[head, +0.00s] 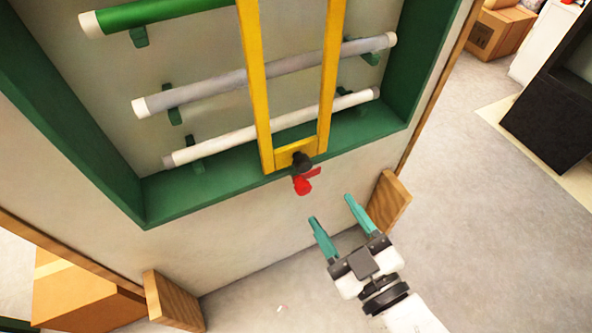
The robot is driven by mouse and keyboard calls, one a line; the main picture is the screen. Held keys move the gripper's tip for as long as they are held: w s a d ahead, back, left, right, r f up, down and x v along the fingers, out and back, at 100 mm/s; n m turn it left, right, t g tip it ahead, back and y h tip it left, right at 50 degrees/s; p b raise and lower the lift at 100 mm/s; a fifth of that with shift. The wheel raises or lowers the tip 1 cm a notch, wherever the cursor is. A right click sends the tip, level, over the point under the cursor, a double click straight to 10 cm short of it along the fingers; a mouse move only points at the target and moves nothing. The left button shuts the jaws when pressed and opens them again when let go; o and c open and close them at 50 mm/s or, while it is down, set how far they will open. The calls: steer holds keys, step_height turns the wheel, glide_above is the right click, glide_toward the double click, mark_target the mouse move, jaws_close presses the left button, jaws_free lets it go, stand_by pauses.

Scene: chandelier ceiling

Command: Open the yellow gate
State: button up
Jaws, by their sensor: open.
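The yellow gate (324,72) is a narrow upright frame in front of a green-edged wall recess. Its bottom bar lies across the recess's lower green ledge. A dark round knob (301,161) sits at the gate's bottom bar, with a red handle-like piece (303,184) just below it. The gate's top is cut off by the picture edge. My gripper (333,209) is open and empty, with two teal fingers pointing up toward the gate. It is below and to the right of the red piece, apart from it.
Several pipes, one green (160,12), one grey (215,88) and one white (225,143), run on brackets behind the gate. Wooden feet (388,203) stand at the panel's base. A cardboard box (80,297) is at lower left. A dark cabinet (550,120) stands right; grey floor between is clear.

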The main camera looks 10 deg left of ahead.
mark_target(306, 169)
steer(key=p+x, duration=0.2)
steer(key=x, duration=0.8)
steer(key=shift+w+a, duration=0.15)
steer(key=shift+w, duration=0.1)
jaws_close()
stand_by(0.4)
